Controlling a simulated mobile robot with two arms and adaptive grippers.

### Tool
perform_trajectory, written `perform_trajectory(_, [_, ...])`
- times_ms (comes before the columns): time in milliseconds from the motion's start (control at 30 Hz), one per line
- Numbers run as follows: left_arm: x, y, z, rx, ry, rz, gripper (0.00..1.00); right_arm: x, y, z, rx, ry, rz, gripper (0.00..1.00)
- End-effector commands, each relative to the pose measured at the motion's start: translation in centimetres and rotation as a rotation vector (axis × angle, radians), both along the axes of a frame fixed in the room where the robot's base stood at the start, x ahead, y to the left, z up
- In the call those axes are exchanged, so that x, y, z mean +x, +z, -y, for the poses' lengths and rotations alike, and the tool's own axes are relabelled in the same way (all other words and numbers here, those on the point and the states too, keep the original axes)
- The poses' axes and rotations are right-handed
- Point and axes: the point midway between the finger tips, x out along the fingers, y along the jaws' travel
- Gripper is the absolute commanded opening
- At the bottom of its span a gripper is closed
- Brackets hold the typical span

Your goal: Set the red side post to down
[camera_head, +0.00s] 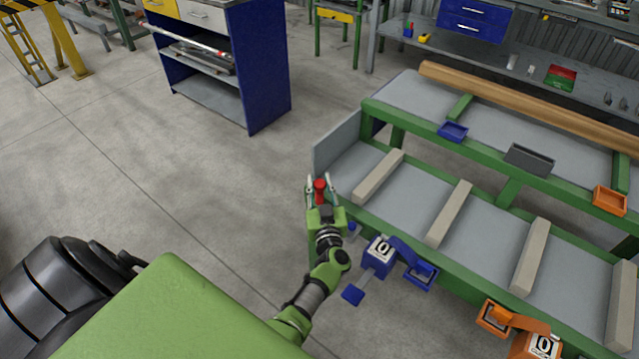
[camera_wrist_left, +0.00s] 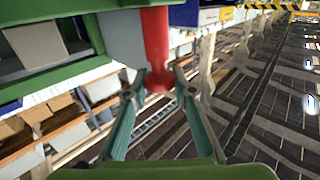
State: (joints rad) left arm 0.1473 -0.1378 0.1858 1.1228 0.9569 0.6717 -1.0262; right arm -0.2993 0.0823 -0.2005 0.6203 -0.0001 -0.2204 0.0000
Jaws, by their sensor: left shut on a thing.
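The red side post (camera_head: 320,189) stands at the near left corner of the green-framed runout table (camera_head: 357,214). In the left wrist view the post (camera_wrist_left: 155,45) is a red upright cylinder, its lower end between the fingers. My left gripper (camera_head: 321,186) reaches it from the near side, with one finger on each side. In the left wrist view the left gripper (camera_wrist_left: 160,85) is shut on the post, its fingertips close against it. How the post joins the table is hidden. My right gripper is not in view.
A blue box marked 0 (camera_head: 380,252) with a blue lever pad (camera_head: 353,295) sits right of my left arm. An orange box (camera_head: 543,345) is further right. Beige bars (camera_head: 448,213) cross the table.

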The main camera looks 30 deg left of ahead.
Motion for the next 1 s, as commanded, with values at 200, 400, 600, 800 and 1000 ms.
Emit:
perform_trajectory(200, [-0.1, -0.4, 0.0, -0.004, -0.002, -0.007, 0.42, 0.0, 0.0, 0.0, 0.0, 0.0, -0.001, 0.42])
perform_trajectory(400, [-0.1, -0.2, 0.0, -0.002, -0.002, -0.006, 0.42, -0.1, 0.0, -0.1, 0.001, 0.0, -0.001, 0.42])
perform_trajectory(600, [0.0, 1.6, 0.1, -0.001, -0.003, -0.004, 0.42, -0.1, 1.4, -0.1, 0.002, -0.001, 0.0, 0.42])
perform_trajectory(800, [-0.1, 5.6, 0.0, -0.002, -0.002, -0.004, 0.42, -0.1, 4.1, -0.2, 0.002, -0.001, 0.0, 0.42])
perform_trajectory(1000, [-0.1, 9.6, 0.0, 0.0, -0.002, -0.004, 0.42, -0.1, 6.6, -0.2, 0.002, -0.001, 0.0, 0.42])
